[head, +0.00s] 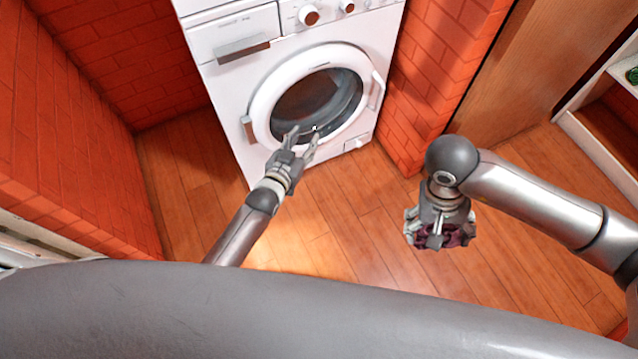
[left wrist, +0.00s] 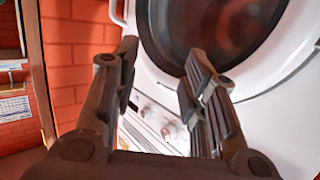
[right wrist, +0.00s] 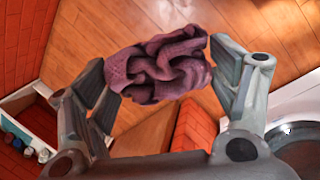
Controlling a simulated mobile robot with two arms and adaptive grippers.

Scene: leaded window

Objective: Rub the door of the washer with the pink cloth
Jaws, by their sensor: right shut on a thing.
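The white washer (head: 228,90) stands against the brick wall at the top of the head view. Its round door (head: 257,103) has a white ring and dark glass, and looks closed. My left gripper (head: 302,137) is open and empty in front of the lower part of the door; I cannot tell whether it touches. The door also shows behind its fingers in the left wrist view (left wrist: 258,88). My right gripper (head: 438,236) is shut on the crumpled pink cloth (right wrist: 155,70), away from the washer to its lower right. The cloth shows dark purple-pink between its fingers.
Orange brick walls (head: 65,130) stand left and right of the washer. The wooden floor (head: 345,225) in front is clear. A wooden panel (head: 520,70) and a white shelf (head: 600,150) stand at the right.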

